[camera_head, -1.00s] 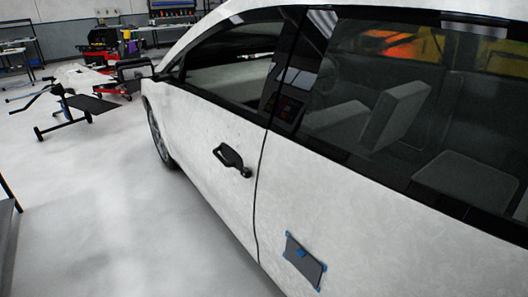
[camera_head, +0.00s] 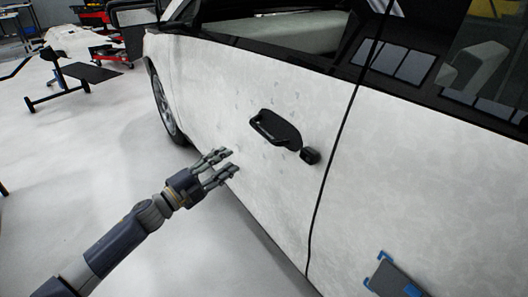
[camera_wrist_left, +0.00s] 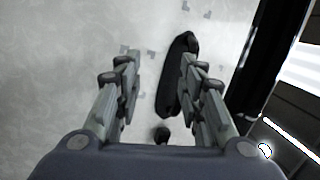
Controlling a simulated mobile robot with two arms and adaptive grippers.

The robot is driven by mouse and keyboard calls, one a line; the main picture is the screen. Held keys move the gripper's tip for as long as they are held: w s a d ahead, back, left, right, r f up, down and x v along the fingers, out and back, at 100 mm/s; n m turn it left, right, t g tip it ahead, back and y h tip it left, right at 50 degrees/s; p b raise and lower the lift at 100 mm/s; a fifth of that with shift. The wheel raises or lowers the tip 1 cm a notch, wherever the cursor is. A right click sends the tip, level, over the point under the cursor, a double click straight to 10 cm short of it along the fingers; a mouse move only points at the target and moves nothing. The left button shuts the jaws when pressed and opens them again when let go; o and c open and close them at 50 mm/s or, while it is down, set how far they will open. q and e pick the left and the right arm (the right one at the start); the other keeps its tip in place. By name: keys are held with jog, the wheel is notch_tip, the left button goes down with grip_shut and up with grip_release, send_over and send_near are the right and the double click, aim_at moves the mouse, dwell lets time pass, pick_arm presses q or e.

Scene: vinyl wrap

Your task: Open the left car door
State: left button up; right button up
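The left car door (camera_head: 240,120) is white and flush with the car body; a dark seam runs along its right edge. Its black handle (camera_head: 276,129) sits mid-door, with a small round black piece at its lower right. My left gripper (camera_head: 229,163) is open and empty, to the left of and below the handle, with its fingers pointing toward the door. In the left wrist view the handle (camera_wrist_left: 177,75) shows ahead, partly hidden behind the right finger. I see no contact with the handle. My right gripper is not in view.
A grey panel with blue corners (camera_head: 393,279) is on the rear door at the lower right. A dark stand (camera_head: 70,78) and red equipment (camera_head: 112,52) are on the floor at upper left.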

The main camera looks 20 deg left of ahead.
aim_at(262, 135)
pick_arm(q)
jog(key=s+d+r+m+g+h+b, duration=0.1)
jog(key=s+d+r+m+h, duration=0.15)
jog(key=d+r+m, duration=0.2)
jog(key=shift+n+h, duration=0.25)
jog(key=x, duration=0.7)
jog(key=a+x, duration=0.1)
jog(key=x, duration=0.2)
jog(key=shift+w+d+r, duration=0.25)
jog(key=shift+w+r, duration=0.15)
jog(key=shift+w, duration=0.15)
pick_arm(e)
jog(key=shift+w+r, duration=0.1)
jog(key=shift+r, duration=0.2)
pick_arm(q)
jog(key=shift+c, duration=0.2)
grip_shut()
